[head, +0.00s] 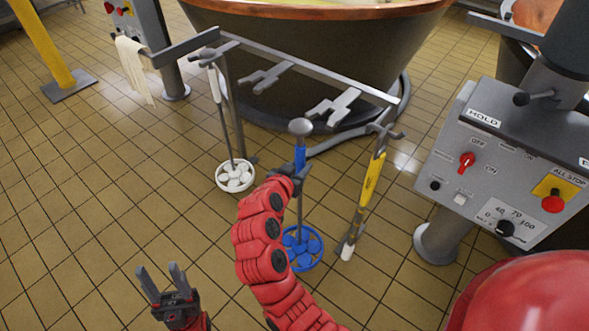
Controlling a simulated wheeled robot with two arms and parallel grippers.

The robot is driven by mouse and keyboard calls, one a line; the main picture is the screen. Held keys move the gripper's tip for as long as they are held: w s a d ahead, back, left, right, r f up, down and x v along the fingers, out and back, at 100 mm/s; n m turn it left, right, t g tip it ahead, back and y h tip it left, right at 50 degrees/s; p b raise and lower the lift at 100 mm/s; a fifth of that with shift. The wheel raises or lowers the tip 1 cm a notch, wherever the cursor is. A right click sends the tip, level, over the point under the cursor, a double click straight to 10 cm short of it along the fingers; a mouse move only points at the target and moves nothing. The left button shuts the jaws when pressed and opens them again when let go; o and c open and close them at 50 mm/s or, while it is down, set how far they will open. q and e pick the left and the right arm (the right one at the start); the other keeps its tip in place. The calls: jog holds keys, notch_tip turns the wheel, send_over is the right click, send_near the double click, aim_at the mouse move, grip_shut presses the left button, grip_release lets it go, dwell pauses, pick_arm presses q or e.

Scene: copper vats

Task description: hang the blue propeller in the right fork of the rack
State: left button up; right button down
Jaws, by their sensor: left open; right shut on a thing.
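The blue propeller (302,250) has a round blue head at the bottom, a thin grey shaft, a blue grip and a grey knob on top. My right gripper (301,175) is shut on its upper shaft, just below the blue grip, and the tool stands roughly upright in front of the rack. The rack (312,68) is a grey bar with several forks. An empty fork (335,106) on the right half lies just right of and behind the knob. Another empty fork (267,76) is further left. My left gripper (162,283) is open and empty at the lower left.
A white propeller (235,177) hangs at the rack's left end and a yellow-handled tool (370,182) at its right end. A copper vat (300,50) stands behind. A control panel (510,175) is at the right.

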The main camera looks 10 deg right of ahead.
jog(key=w+d, duration=0.2)
jog(key=d, duration=0.1)
jog(key=w+d+p, duration=0.1)
jog(key=shift+w+d+f, duration=0.25)
jog(key=shift+w, duration=0.05)
jog(key=shift+s+a+r, duration=0.2)
jog(key=shift+a+r, duration=0.05)
jog(key=shift+a, duration=0.05)
dwell(0.4)
